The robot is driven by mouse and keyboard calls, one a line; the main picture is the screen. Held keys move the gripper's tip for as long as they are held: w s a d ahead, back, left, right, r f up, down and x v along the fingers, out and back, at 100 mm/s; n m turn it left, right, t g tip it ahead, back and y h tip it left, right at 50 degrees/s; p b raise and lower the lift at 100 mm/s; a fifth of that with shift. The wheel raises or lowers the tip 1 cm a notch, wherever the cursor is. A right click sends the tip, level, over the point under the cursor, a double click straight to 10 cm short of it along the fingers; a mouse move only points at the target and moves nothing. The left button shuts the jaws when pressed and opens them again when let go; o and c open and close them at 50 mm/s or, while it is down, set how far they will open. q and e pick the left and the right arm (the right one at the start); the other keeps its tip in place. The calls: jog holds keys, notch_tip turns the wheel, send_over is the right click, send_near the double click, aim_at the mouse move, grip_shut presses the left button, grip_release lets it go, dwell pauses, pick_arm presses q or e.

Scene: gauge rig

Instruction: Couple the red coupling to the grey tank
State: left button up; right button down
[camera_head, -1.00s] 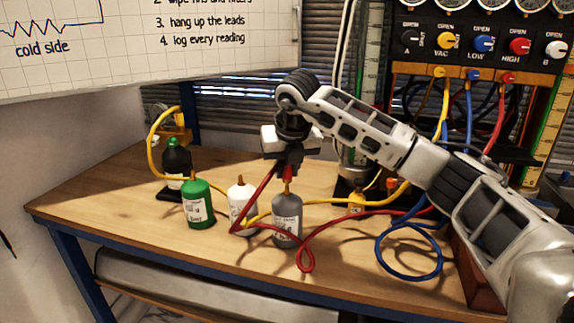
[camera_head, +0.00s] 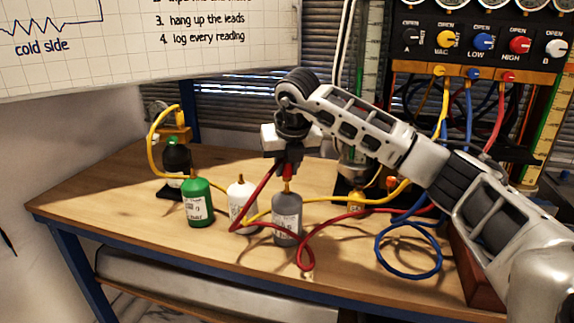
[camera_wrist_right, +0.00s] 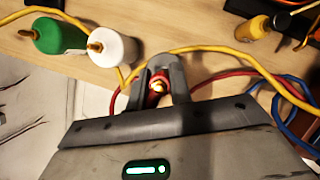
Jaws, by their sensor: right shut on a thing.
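My right gripper (camera_head: 287,168) is shut on the red coupling (camera_head: 287,171), with the red hose trailing from it. The grey tank (camera_head: 287,220) stands upright on the bench directly below, its brass neck just under the coupling. In the head view the coupling looks at or just above the top of the neck; I cannot tell whether they touch. In the right wrist view the red coupling (camera_wrist_right: 158,84) shows as a ring between the fingers, with a brass tip inside it. My left gripper is not in view.
A white tank (camera_head: 242,208) and a green tank (camera_head: 198,205) stand left of the grey one. A black tank (camera_head: 177,158) is behind them. Yellow hose (camera_head: 330,202) and blue hose (camera_head: 380,250) lie on the bench (camera_head: 120,200). The gauge panel (camera_head: 490,50) is at right.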

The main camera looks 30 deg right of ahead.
jog(key=shift+f, duration=0.25)
jog(key=shift+f+b, duration=0.8)
jog(key=shift+f, duration=0.1)
jog(key=shift+f, duration=0.35)
dwell(0.4)
dwell(0.7)
jog(key=c, duration=0.9)
grip_release()
jog(key=shift+r, duration=0.1)
jog(key=shift+o, duration=0.2)
